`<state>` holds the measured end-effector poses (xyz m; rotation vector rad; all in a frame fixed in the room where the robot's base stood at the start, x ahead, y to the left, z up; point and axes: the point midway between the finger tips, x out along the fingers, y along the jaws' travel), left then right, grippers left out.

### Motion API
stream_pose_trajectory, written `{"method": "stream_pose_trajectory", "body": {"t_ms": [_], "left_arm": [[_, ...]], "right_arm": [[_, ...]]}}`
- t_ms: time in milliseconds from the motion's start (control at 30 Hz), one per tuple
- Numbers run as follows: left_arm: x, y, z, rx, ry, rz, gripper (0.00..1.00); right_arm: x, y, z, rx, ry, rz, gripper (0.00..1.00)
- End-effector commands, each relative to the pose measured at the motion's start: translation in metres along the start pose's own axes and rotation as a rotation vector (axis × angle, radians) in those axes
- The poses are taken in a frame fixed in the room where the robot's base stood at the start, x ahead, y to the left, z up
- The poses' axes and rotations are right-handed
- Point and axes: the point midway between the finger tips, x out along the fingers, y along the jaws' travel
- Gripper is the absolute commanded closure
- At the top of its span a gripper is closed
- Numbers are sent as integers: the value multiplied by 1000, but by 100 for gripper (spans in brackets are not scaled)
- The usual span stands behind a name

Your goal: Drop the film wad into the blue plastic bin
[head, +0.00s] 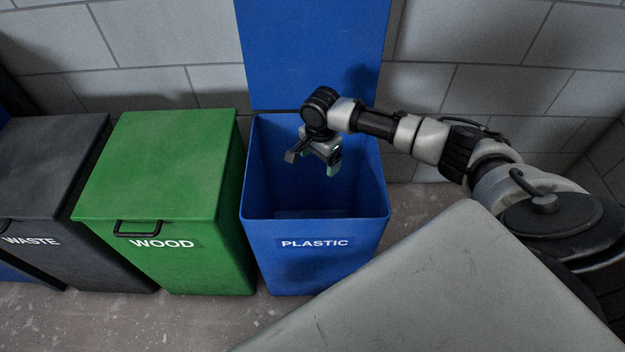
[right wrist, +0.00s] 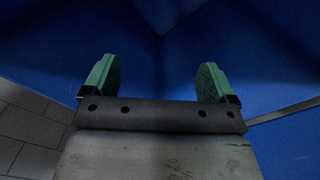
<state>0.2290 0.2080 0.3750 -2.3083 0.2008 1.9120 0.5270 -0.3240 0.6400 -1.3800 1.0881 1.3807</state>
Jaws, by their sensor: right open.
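The blue plastic bin (head: 315,250) stands against the wall with its lid (head: 313,50) up, and a "PLASTIC" label is on its front. My right gripper (head: 314,165) is over the bin's opening, pointing down. In the right wrist view the green finger pads (right wrist: 158,82) are wide apart with nothing between them, and blue bin walls (right wrist: 240,50) lie beyond. The film wad does not show in either view; the bin's floor is dark and partly hidden. My left gripper is not in view.
A green wood bin (head: 165,165) with a closed lid stands left of the blue bin. A dark grey waste bin (head: 45,170) is farther left. A grey flat surface (head: 450,290) fills the lower right. Concrete floor (head: 215,325) shows in front.

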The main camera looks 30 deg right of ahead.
Motion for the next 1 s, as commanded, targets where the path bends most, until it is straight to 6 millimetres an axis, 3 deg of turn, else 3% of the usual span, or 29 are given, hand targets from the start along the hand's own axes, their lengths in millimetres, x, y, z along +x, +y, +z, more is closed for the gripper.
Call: {"method": "stream_pose_trajectory", "body": {"t_ms": [167,600,1000], "left_arm": [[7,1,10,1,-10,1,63],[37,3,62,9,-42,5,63],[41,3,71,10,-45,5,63]], "right_arm": [[-17,-1,0,0,-1,-3,13],[-96,-1,0,0,0,-2,13],[-108,0,0,1,0,0,13]]}}
